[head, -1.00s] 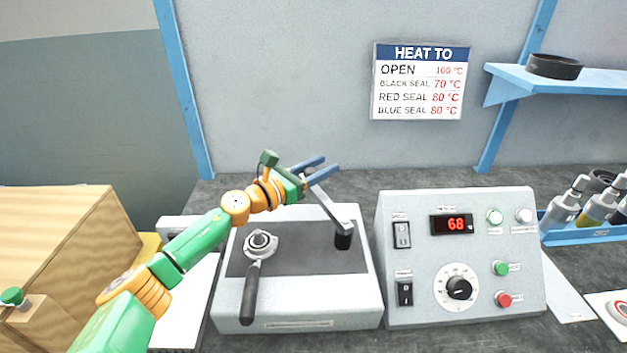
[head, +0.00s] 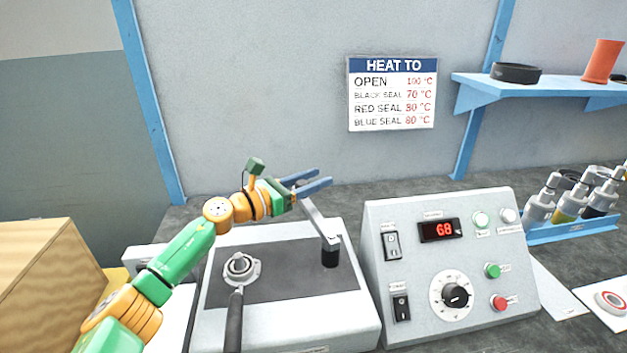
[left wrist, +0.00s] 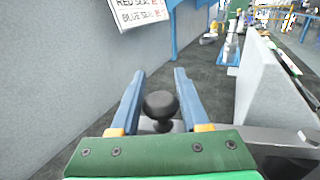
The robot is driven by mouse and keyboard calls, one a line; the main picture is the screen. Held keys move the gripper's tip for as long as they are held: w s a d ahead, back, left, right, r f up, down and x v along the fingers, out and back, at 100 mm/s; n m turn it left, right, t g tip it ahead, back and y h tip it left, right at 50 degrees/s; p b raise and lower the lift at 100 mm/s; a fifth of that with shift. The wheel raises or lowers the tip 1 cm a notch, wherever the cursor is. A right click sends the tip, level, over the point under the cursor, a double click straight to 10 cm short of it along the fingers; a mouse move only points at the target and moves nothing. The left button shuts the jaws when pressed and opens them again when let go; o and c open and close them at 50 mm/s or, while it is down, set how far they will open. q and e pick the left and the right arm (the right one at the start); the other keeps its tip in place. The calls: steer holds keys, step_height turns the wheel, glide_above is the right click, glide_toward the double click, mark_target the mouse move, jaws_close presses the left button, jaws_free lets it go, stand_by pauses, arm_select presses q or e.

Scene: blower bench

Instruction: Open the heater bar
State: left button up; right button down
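The heater bar (head: 318,222) is a flat grey metal arm on the right of the grey press-like unit (head: 362,325). In the head view it slants from a black cylinder (head: 330,257) up and left to my left gripper (head: 310,184). The left wrist view shows a round black knob (left wrist: 160,104) between the two blue fingers of the left gripper (left wrist: 158,92). The fingers are apart, one on each side of the knob; I cannot tell whether they touch it. The gripper hides the bar's upper end in the head view. My right gripper is not in view.
A round metal fitting (head: 240,267) with a black handle (head: 233,322) sits left on the unit. A control box (head: 415,290) reading 68 stands close right. A wooden box (head: 45,290) is at left. A blue rack (head: 575,232) holds bottles at far right.

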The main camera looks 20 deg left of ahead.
mark_target(296, 187)
arm_select(q)
steer(key=o, duration=0.3)
steer(key=b+v, duration=0.1)
steer(key=v, duration=0.2)
steer(key=b+v, duration=0.1)
steer(key=v, duration=0.2)
steer(key=shift+s+a+f, duration=0.2)
steer(key=shift+s+a, duration=0.05)
steer(key=shift+s+a+r, duration=0.1)
steer(key=shift+s+a, duration=0.05)
steer(key=shift+s, duration=0.1)
steer(key=shift+r, duration=0.1)
